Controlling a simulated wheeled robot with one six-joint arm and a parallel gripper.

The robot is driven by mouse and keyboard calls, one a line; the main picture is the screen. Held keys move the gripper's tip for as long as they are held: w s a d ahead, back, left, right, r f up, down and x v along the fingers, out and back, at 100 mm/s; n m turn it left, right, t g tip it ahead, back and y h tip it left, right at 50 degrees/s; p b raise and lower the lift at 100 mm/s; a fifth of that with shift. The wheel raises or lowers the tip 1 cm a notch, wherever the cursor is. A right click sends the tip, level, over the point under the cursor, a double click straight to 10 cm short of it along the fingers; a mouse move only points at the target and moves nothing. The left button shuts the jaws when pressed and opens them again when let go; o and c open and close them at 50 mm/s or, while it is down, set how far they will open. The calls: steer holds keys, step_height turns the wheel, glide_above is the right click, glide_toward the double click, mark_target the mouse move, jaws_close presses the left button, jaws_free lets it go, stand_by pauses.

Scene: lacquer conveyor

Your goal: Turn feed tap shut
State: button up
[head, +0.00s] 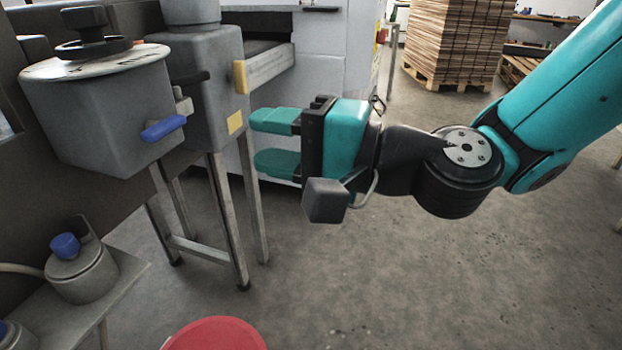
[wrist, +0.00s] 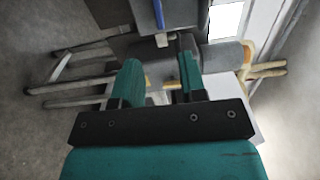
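The feed tap has a blue lever (head: 163,128) on a small grey fitting at the lower front of the grey tank (head: 95,115). In the head view the lever lies roughly level, tilted a little up to the right. In the wrist view what looks like the same lever (wrist: 158,14) shows at the top, beyond the fingertips. My gripper (head: 258,140) has teal fingers set apart with nothing between them. It is right of the lever, clear of it, fingers pointing left. In the wrist view my gripper (wrist: 160,65) also shows an open gap.
A grey housing with a yellow tag (head: 235,122) stands on metal legs between the tank and my fingers. A blue-knobbed grey pot (head: 80,272) sits on a low shelf. A red round thing (head: 215,335) is at the bottom. The floor under my arm is clear.

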steer(key=b+v, duration=0.4)
steer(key=b, duration=0.1)
steer(key=shift+d+f, duration=0.1)
steer(key=shift+f, duration=0.05)
steer(key=shift+s, duration=0.1)
